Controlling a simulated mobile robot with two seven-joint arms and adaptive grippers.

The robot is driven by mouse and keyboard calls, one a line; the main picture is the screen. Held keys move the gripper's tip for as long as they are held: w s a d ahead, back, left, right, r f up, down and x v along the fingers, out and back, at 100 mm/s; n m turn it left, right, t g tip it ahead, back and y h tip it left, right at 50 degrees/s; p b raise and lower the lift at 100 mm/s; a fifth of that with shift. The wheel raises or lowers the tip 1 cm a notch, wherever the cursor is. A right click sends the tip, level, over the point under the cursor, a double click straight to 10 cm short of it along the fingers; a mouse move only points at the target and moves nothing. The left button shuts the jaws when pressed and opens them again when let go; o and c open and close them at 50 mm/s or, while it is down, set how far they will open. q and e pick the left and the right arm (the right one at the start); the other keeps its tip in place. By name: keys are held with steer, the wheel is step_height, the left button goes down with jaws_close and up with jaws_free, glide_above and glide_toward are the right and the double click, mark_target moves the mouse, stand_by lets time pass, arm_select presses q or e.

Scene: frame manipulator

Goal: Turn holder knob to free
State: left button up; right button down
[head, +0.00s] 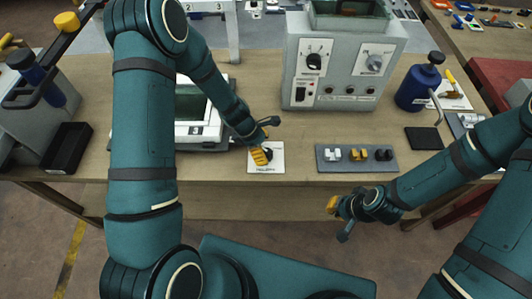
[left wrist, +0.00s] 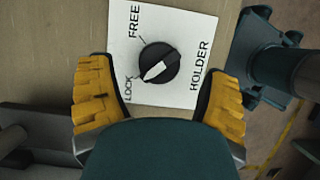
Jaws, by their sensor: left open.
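The holder knob (left wrist: 158,63) is black with a white pointer. It sits on a white plate (left wrist: 183,25) printed FREE, LOCK and HOLDER. In the left wrist view the pointer is aimed toward LOCK. In the head view the plate (head: 277,165) lies on the bench, with the knob partly hidden by my gripper. My left gripper (head: 260,156) is above the plate. In the left wrist view my left gripper (left wrist: 158,98) is open, its yellow fingers on either side of the knob and apart from it. My right gripper (head: 333,206) hangs before the bench's front edge; its finger gap is unclear.
A grey control box (head: 345,70) with knobs stands behind. A panel of switches (head: 356,158) lies right of the plate. A screen device (head: 195,110) is behind my left forearm. A blue bottle (head: 418,85) stands at right. The bench (head: 230,185) front strip is clear.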

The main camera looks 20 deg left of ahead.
arm_select(q)
steer(key=shift+x, duration=1.45)
steer(key=c, duration=1.2)
